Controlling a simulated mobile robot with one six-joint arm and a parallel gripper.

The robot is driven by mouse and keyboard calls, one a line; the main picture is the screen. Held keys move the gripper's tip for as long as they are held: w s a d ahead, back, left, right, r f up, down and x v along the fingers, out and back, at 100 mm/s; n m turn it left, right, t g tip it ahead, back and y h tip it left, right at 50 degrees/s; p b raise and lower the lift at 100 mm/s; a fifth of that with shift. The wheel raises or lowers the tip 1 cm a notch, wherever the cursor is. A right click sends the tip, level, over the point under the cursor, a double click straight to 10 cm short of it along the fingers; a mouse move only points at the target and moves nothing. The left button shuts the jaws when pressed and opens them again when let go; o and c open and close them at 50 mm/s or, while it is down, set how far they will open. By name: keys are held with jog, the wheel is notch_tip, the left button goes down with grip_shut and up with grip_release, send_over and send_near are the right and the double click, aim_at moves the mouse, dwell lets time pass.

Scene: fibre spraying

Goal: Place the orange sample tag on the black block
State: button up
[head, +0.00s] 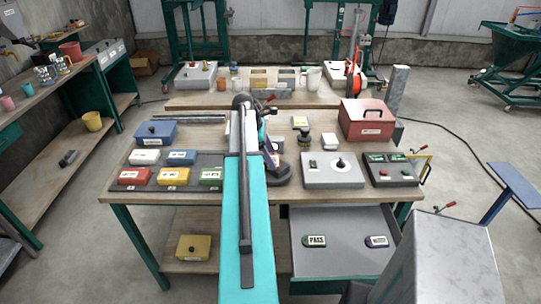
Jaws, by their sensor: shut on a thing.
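My arm reaches forward over the workbench (215,135), and its far end stands at the middle of the bench. My gripper cannot be made out; my own arm covers that spot. I cannot make out the orange sample tag anywhere. I cannot pick out the black block for certain either. A small dark object (304,139) stands right of my arm, too small to name surely. The open drawer (345,262) holds a dark green tag marked PASS (314,241) and a second dark tag (377,241) with a pale label.
Left on the bench are a blue box (156,132) and a grey tray (205,160) with several coloured blocks. Right are a red case (366,118), a grey unit (333,170) and a control panel (390,169). A yellow box (194,247) sits on the lower shelf.

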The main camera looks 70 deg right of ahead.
jog(key=o, duration=1)
jog(key=shift+o, duration=0.2)
jog(key=shift+r, duration=0.2)
jog(key=b+v, duration=0.3)
jog(key=v, duration=0.9)
jog(key=shift+f, duration=0.1)
